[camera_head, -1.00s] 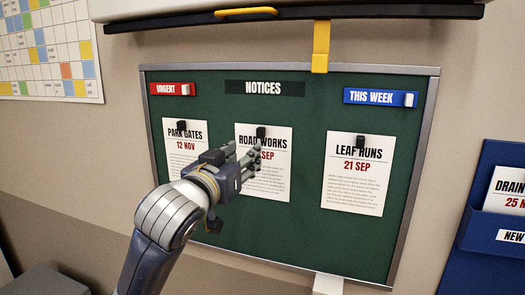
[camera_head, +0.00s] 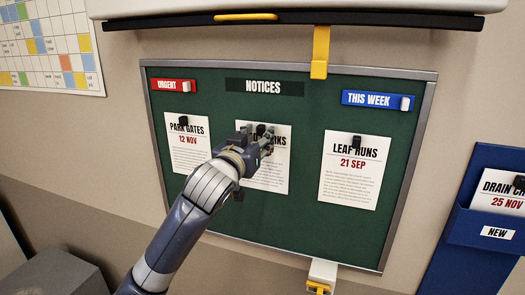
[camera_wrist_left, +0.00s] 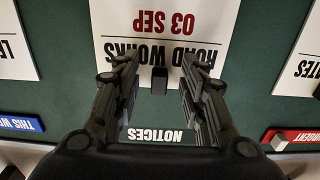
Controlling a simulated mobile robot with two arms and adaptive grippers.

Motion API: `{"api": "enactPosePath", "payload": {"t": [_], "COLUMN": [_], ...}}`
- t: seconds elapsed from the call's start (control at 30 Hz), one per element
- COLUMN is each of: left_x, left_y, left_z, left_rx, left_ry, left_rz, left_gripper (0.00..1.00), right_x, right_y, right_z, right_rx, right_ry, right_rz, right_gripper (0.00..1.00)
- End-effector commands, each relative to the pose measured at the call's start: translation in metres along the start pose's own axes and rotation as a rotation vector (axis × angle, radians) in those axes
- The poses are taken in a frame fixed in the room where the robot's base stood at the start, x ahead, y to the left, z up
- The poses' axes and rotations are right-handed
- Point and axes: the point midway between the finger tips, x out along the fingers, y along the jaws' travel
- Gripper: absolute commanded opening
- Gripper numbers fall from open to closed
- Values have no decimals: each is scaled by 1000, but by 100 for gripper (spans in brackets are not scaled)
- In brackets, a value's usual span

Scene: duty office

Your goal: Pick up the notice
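The ROAD WORKS notice (camera_head: 265,180) is a white sheet held by a black clip on the green board (camera_head: 300,225). My left gripper (camera_head: 265,137) is in front of its top and hides part of its heading. In the left wrist view the notice (camera_wrist_left: 165,34) shows upside down, dated 03 SEP. The open fingers of the left gripper (camera_wrist_left: 160,66) are on either side of the black clip (camera_wrist_left: 159,80), with nothing held between them. The PARK GATES notice (camera_head: 190,150) hangs to the left and the LEAF RUNS notice (camera_head: 350,180) to the right. My right gripper is not in view.
A red URGENT label (camera_head: 173,86) and a blue THIS WEEK label (camera_head: 370,100) are on the board. A dark bar (camera_head: 290,20) with a yellow strap (camera_head: 320,55) is above. A blue wall pocket (camera_head: 480,222) stands at the right.

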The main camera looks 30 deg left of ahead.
Motion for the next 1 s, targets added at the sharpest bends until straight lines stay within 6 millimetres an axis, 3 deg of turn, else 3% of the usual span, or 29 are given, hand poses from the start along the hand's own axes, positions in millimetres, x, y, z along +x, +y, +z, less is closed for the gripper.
{"api": "enactPosePath", "payload": {"t": [0.23,0.4,0.43,1.0], "left_x": [2,2,2,-1], "left_y": [0,0,0,0], "left_z": [1,1,1,-5], "left_rx": [0,0,0,0], "left_ry": [0,0,0,4], "left_rz": [0,0,0,1], "left_gripper": [38,2,0,0], "right_x": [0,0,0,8], "right_y": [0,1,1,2], "right_z": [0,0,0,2], "right_rx": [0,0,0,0], "right_ry": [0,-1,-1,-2], "right_rz": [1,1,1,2], "right_gripper": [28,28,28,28]}}
